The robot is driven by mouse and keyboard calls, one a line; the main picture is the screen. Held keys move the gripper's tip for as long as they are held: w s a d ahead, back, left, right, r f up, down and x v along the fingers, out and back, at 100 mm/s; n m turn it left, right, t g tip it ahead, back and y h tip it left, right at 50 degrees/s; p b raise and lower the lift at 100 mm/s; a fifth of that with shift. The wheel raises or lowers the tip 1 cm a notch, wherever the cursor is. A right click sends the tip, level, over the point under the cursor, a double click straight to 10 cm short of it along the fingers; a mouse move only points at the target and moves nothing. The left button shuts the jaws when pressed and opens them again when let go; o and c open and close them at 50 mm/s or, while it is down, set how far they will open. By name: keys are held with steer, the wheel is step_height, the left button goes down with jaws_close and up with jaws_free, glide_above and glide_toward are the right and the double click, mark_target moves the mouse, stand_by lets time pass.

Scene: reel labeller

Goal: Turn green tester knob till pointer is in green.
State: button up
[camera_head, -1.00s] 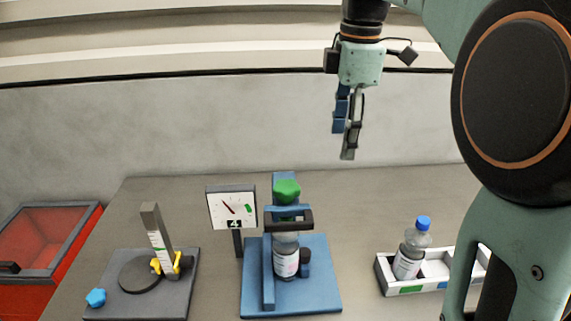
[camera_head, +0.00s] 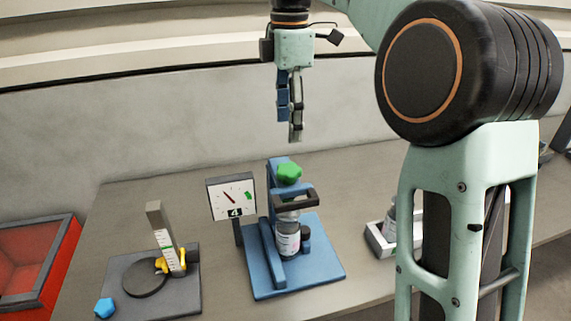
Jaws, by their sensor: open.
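The green knob (camera_head: 289,173) sits on top of the blue tester (camera_head: 262,228), above a labelled bottle (camera_head: 287,238) held in it. The white dial (camera_head: 232,200) stands on a post left of the tester and carries the number 4. Its red pointer (camera_head: 229,196) tilts to the upper left; the green zone (camera_head: 249,196) is at the dial's right side, so the pointer is outside it. My gripper (camera_head: 294,133) points down, open and empty, in line with the knob in the picture and apart from it.
A dark stand (camera_head: 150,283) with a scale post, yellow clip and blue knob (camera_head: 104,308) is at left. A red bin (camera_head: 35,262) is beyond it. A white tray (camera_head: 378,240) with a bottle is at right, partly hidden by my arm.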

mark_target(289, 168)
step_height(289, 168, down, 11)
steer(key=shift+d+r+b, duration=0.1)
steer(key=shift+b, duration=0.5)
steer(key=c, duration=1.1)
steer(key=shift+c, duration=0.3)
